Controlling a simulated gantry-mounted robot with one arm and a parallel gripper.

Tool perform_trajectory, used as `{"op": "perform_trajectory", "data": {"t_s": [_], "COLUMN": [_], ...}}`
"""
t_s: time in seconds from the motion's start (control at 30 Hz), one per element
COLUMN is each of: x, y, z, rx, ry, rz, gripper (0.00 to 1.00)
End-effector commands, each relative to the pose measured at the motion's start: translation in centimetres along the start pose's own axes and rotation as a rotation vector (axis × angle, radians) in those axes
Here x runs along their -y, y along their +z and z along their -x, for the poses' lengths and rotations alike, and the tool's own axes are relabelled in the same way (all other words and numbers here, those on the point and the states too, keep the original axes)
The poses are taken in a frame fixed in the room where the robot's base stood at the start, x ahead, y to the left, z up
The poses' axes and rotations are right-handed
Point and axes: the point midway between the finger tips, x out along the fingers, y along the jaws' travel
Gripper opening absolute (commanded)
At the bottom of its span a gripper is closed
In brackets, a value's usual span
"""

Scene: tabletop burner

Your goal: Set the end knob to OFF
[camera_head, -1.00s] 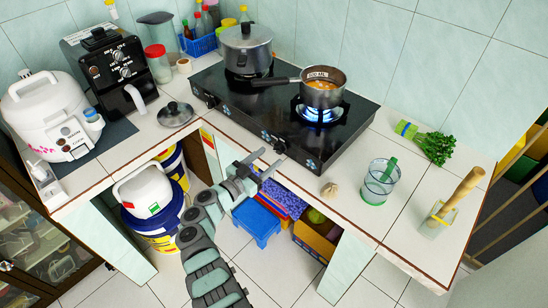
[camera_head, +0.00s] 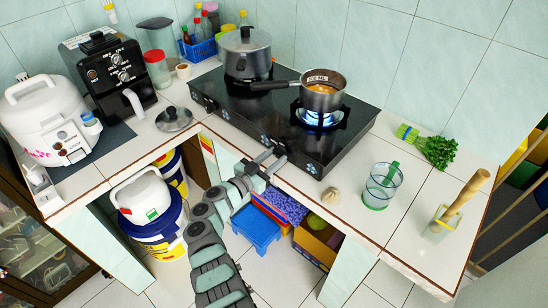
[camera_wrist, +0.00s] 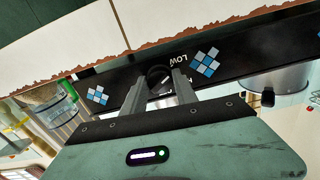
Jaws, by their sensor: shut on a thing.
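The black two-burner stove (camera_head: 275,125) stands on the tiled counter. A blue flame (camera_head: 320,118) burns under its right burner. The right-hand end knob (camera_wrist: 158,74) is a dark round knob on the stove's front panel, with "LOW" printed near it in the wrist view. My gripper (camera_head: 273,157) is at the stove's front edge, and its two fingers (camera_wrist: 159,86) straddle the knob and are shut on it. The fingers partly hide the knob and its pointer, so its setting cannot be read.
A saucepan (camera_head: 322,95) with orange contents sits on the right burner, its handle pointing left. A lidded pot (camera_head: 246,55) sits on the left burner. Garlic (camera_head: 330,196) and a glass (camera_head: 381,187) stand on the counter to the right. Below is open space with boxes.

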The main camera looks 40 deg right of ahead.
Motion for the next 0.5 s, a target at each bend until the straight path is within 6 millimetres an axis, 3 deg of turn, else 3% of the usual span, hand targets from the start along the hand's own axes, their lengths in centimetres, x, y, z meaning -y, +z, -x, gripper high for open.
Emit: {"op": "perform_trajectory", "data": {"t_s": [0.3, 0.5], "x": [-0.03, -0.04], "y": [-0.03, -0.06], "z": [-0.02, -0.03], "rx": [-0.001, -0.001], "ry": [0.001, 0.001], "rz": [0.000, -0.004], "gripper": [0.00, 0.00]}}
